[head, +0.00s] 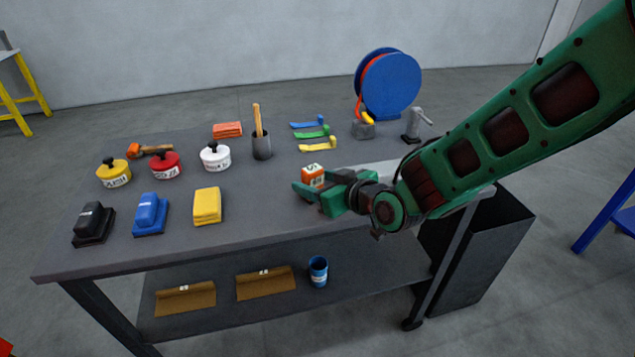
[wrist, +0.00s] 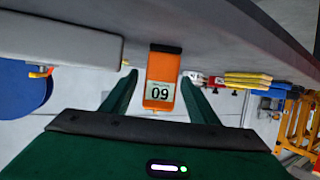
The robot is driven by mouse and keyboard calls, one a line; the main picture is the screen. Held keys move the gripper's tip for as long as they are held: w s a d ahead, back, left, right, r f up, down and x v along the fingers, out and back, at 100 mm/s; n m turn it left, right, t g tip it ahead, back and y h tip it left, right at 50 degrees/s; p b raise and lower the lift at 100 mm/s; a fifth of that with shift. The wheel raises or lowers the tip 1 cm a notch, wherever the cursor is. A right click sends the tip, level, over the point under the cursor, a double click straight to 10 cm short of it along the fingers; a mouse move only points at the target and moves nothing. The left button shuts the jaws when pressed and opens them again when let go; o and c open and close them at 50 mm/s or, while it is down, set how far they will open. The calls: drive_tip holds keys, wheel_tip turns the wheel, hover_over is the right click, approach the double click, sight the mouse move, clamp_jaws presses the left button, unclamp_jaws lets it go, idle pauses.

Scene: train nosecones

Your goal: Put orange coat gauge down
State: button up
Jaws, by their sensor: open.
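The orange coat gauge (head: 313,174) is a small orange block near the table's front right part. In the wrist view the gauge (wrist: 162,70) shows a pale display reading "09" or "60", depending on which way up it is. My gripper (head: 318,187) is open around it. In the wrist view the green fingers of my gripper (wrist: 160,82) stand on either side of the gauge, with a visible gap on both sides. The gauge's far end appears to meet the grey table (head: 270,215). Its lower part is hidden by my gripper in the head view.
A light grey slab (head: 378,171) lies right of the gauge, partly behind my arm. Bare table lies left of my gripper.

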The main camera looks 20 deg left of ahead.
drive_tip(key=v, duration=1.2)
drive_tip(key=w+d+f+m+h, duration=0.1)
drive_tip(key=d+m+h, duration=0.15)
drive_tip(key=d, duration=0.75)
drive_tip(key=w+d+f+m+g+h, duration=0.1)
drive_tip(key=d+m+h, duration=0.15)
drive_tip(key=d, duration=0.75)
drive_tip(key=w+d+f+m+h, duration=0.15)
drive_tip(key=d+h, duration=0.25)
drive_tip(key=d, duration=0.6)
drive_tip(key=s+d+r+m+g+h, duration=0.15)
drive_tip(key=s+d+m+g, duration=0.35)
drive_tip(key=s+d, duration=0.9)
drive_tip(key=s+d+r+m+g, duration=0.1)
drive_tip(key=s+d+m, duration=0.4)
drive_tip(key=s, duration=0.5)
drive_tip(key=shift+d+r+m+g, duration=0.15)
drive_tip(key=shift+d+m+g, duration=0.2)
drive_tip(key=shift+d+g, duration=0.3)
drive_tip(key=shift+s, duration=0.15)
